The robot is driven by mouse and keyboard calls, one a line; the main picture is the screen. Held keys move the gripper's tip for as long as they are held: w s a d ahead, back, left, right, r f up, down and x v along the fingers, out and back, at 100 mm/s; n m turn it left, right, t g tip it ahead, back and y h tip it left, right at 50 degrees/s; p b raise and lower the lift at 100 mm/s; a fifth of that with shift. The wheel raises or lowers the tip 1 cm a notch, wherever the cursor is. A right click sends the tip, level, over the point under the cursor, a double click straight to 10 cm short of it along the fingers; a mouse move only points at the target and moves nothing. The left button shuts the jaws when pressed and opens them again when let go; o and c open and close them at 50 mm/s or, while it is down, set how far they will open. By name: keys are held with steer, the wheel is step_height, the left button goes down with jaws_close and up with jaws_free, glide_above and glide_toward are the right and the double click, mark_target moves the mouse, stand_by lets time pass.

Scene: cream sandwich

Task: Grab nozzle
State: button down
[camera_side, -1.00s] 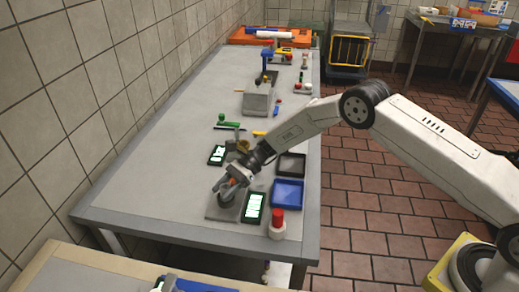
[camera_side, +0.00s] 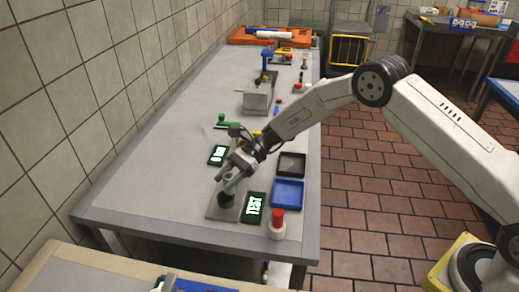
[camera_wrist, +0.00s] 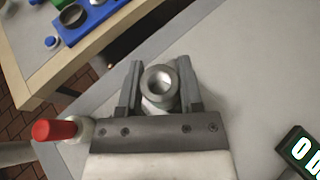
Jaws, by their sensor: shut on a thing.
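The nozzle (camera_wrist: 160,85) is a grey metal piece with a round open end, seen between my fingers in the wrist view. My gripper (camera_wrist: 160,92) is shut on it, one finger on each side. In the side view my gripper (camera_side: 226,180) is just above a dark round holder (camera_side: 226,198) on a grey plate (camera_side: 214,212) near the table's front. I cannot tell whether the nozzle still touches the holder.
A device reading TEST (camera_side: 254,208) and a blue tray (camera_side: 288,193) lie right of the plate. A red-capped white bottle (camera_side: 278,226) stands at the front right. A black tray (camera_side: 291,165) lies behind the blue one. The table's left side (camera_side: 130,185) is clear.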

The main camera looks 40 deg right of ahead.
steer(key=s+d+r, duration=0.4)
steer(key=s+r, duration=0.4)
steer(key=s, duration=0.3)
steer(key=shift+s, duration=0.4)
stand_by(0.4)
